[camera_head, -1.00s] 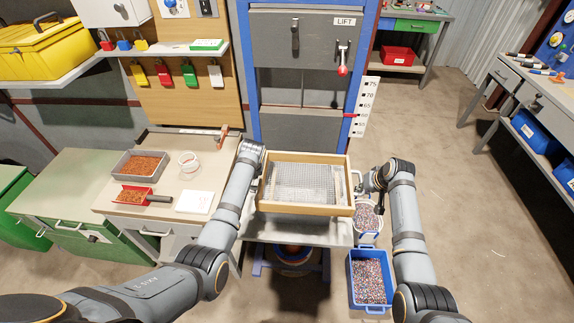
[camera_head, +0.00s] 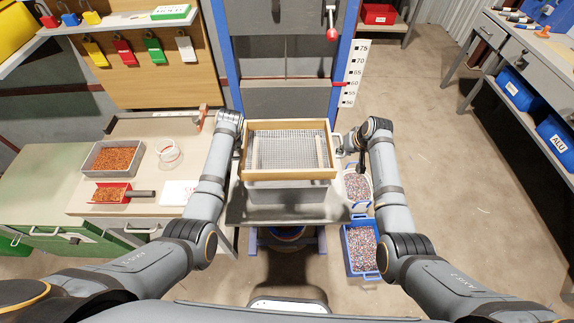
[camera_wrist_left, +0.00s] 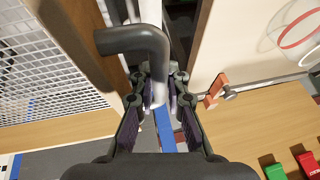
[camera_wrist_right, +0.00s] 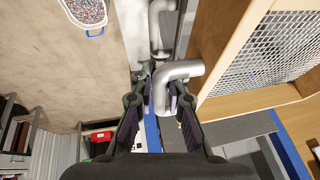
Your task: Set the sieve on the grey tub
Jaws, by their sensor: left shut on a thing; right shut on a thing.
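The sieve (camera_head: 287,176) is a wooden frame with a wire mesh floor, held roughly level between my two arms. The grey tub (camera_head: 286,192) shows directly beneath its near side on the grey bench; whether they touch, I cannot tell. My left gripper (camera_wrist_left: 160,92) is shut on the sieve's bent dark handle (camera_wrist_left: 140,42); in the head view my wrist hides it. My right gripper (camera_head: 350,143) is shut on the grey metal handle (camera_wrist_right: 182,70) at the sieve's right side. The tub's inside is hidden by the sieve.
A grey tray of copper granules (camera_head: 86,160), a red scoop (camera_head: 100,193) and a clear round container (camera_head: 168,155) sit on the left worktop. A blue crate (camera_head: 376,272) and a white bucket (camera_head: 347,196) of mixed granules stand at right. The press's blue posts (camera_head: 222,60) rise behind.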

